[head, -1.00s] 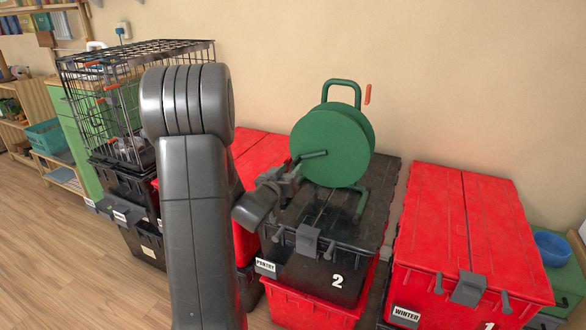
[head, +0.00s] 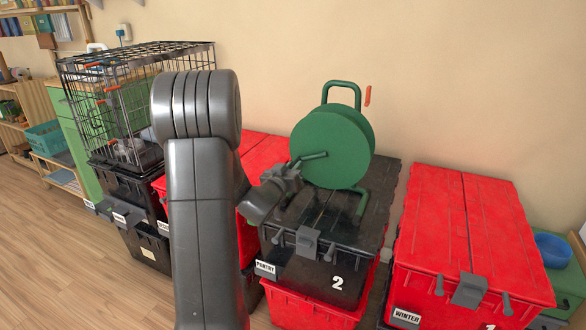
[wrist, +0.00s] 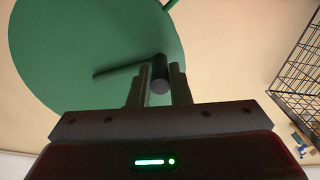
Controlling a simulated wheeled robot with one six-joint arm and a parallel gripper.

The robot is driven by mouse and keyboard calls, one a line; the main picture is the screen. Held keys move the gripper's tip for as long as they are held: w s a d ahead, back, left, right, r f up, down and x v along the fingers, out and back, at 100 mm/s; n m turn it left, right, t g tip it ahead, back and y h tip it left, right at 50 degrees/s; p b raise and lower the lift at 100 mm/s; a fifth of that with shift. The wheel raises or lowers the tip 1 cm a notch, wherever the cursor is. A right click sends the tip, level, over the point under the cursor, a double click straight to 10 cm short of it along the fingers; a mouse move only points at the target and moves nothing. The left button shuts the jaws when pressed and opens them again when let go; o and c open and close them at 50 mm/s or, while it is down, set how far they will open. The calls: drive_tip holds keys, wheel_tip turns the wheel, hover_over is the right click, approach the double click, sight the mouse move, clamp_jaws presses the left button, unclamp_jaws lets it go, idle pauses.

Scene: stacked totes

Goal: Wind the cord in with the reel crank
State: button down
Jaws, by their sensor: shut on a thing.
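The green cord reel (head: 338,148) stands upright on the black tote lid marked 2, with a handle on top. Its crank (head: 312,155) sticks out from the front disc. My gripper (head: 291,167) is at the crank's end on the left side of the reel. In the wrist view my gripper (wrist: 160,88) has its two fingers on either side of the dark round crank knob (wrist: 159,72) and is shut on it. The reel's green disc (wrist: 95,45) fills the upper left there. The cord itself cannot be made out.
The black tote (head: 375,200) under the reel sits on a red tote. A red tote marked Winter (head: 460,225) stands to the right. A wire cage (head: 135,100) sits on black totes at left. The wall is close behind.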

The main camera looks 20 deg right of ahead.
sight(330, 123)
drive_tip(key=shift+r, duration=0.15)
